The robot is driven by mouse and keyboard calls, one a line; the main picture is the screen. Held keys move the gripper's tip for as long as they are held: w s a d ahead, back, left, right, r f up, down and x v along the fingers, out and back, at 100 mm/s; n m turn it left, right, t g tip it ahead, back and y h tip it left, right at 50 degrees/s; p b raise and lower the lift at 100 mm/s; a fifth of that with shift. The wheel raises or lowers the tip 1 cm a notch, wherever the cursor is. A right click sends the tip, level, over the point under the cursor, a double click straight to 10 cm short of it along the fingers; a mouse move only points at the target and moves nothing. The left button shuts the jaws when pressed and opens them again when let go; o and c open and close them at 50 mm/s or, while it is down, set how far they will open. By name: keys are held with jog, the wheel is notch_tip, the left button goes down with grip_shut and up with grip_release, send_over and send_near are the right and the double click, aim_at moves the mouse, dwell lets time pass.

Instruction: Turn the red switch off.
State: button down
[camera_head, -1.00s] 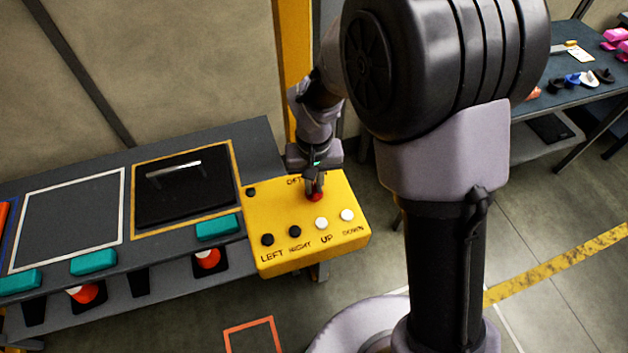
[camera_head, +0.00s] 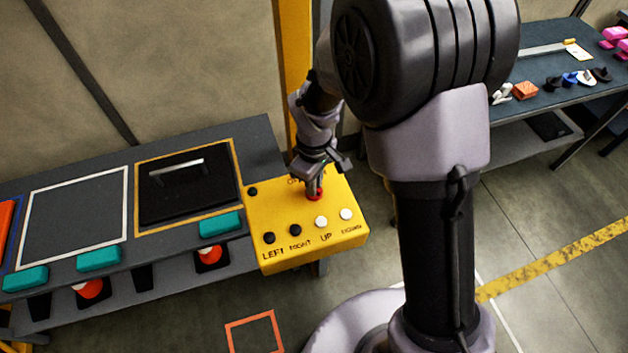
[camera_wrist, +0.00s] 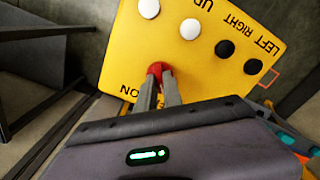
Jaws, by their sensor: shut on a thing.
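The red switch (camera_head: 315,196) sits on the top face of a yellow control box (camera_head: 270,215), near its far edge. My gripper (camera_head: 314,187) points down at it, turned at an angle to the box. In the wrist view the two fingers are closed on the red switch (camera_wrist: 156,69). An "ON" label (camera_wrist: 130,92) shows upside down beside the fingers there. In the head view the lettering behind the switch is mostly covered by my gripper.
Black LEFT (camera_head: 269,238) and RIGHT (camera_head: 295,230) buttons and white UP (camera_head: 321,221) and DOWN (camera_head: 346,214) buttons line the box's near side. A grey bench (camera_head: 255,145) with a black handled panel (camera_head: 188,190) stands left. A yellow post (camera_head: 292,60) rises behind.

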jog(key=shift+n, duration=0.5)
dwell(0.3)
jog(key=c, duration=1.5)
grip_release()
notch_tip(320, 180, up, 18)
jog(key=p, duration=0.4)
jog(key=shift+f, duration=0.25)
